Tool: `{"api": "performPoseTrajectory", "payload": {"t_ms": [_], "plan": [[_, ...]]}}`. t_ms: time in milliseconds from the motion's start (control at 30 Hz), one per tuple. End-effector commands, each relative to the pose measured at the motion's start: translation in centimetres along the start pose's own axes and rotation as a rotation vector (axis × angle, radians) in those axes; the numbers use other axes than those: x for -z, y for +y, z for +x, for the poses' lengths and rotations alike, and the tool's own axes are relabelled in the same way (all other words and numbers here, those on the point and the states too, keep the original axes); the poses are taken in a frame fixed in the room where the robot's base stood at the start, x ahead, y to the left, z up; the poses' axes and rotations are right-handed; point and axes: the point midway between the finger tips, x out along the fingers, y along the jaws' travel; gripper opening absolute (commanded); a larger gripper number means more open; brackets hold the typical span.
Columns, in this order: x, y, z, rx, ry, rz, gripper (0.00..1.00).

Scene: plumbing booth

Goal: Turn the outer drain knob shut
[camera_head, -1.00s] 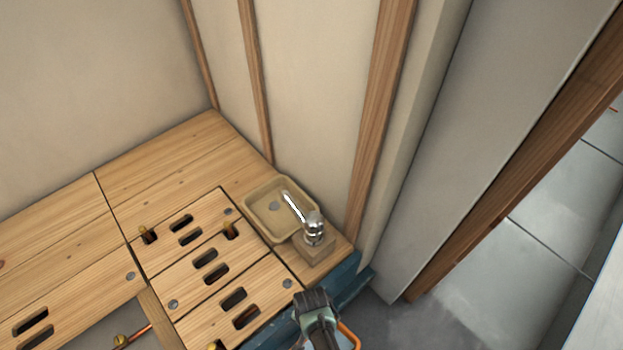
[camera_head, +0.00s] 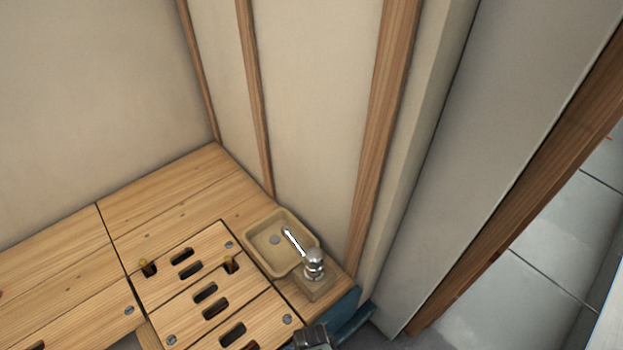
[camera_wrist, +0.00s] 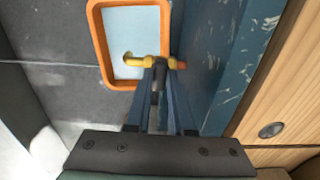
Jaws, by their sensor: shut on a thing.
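In the wrist view my gripper (camera_wrist: 160,68) is shut at a brass drain fitting (camera_wrist: 133,60), low beside the blue side of the bench. The fitting runs sideways across the fingertips, with a bent end to the left. The drain knob itself is mostly hidden between and behind the fingers, so its turn angle cannot be told. In the head view only a dark part of my arm shows at the bottom edge; the fingertips and the drain are out of sight there.
An orange-rimmed tray (camera_wrist: 96,45) lies on the grey floor below the fitting. The blue bench side (camera_wrist: 205,45) is close on the right. Above, the wooden bench top (camera_head: 165,190) holds a beige basin (camera_head: 254,228) and a chrome tap (camera_head: 314,262).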

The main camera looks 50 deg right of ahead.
Motion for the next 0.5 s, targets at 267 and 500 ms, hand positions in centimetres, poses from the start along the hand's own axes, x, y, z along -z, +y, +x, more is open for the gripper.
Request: {"api": "performPoseTrajectory", "payload": {"t_ms": [267,500], "plan": [[0.09,-0.04,0.01,0.002,0.001,0.004,0.3],[0.06,-0.02,0.0,0.001,0.0,0.002,0.51]]}}
